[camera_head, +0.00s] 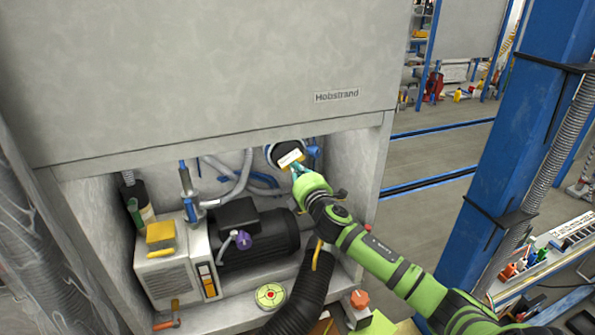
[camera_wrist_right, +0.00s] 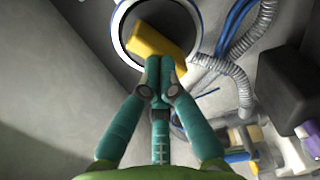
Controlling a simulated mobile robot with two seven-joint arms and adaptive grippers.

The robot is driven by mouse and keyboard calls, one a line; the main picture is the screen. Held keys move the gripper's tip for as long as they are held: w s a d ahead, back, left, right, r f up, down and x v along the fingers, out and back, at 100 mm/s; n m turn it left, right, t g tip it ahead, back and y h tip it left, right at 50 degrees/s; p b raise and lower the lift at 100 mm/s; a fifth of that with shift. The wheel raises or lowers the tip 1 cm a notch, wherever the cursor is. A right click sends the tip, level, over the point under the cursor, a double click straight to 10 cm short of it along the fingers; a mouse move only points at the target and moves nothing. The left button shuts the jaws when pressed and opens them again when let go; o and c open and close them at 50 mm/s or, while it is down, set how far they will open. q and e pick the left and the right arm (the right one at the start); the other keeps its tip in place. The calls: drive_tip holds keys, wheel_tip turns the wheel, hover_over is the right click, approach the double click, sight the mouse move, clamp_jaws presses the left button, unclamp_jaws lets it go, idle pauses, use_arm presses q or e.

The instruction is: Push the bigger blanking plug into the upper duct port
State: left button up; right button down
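A dark round opening or disc with a pale rim, at the upper duct port (camera_head: 270,153), is high in the cabinet opening; the wrist view shows its white rim (camera_wrist_right: 118,40). A yellow block (camera_wrist_right: 150,40) lies across its dark face; it shows in the head view as a pale yellow patch (camera_head: 290,158). I cannot tell whether this block is part of the bigger blanking plug or how deep it sits. My right gripper (camera_wrist_right: 160,62) has its teal fingers together, tips over the block's lower edge; contact is unclear. My left gripper is out of view.
Below are a dark motor (camera_head: 265,240), a pale box with a yellow sponge-like block (camera_head: 160,235) on it, and a black corrugated hose (camera_head: 303,290). A round green-and-red disc (camera_head: 270,297) and an orange knob (camera_head: 360,299) are near the front. Cabinet walls enclose the sides.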

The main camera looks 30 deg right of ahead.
drive_tip(key=shift+b+x, duration=0.65)
drive_tip(key=shift+x, duration=1.6)
drive_tip(key=shift+s+a, duration=0.1)
drive_tip(key=shift+s+p, duration=0.7)
drive_tip(key=shift+s, duration=0.6)
approach(291, 158)
drive_tip(key=v, duration=0.3)
drive_tip(key=f+v, duration=0.1)
drive_tip(key=v, duration=0.1)
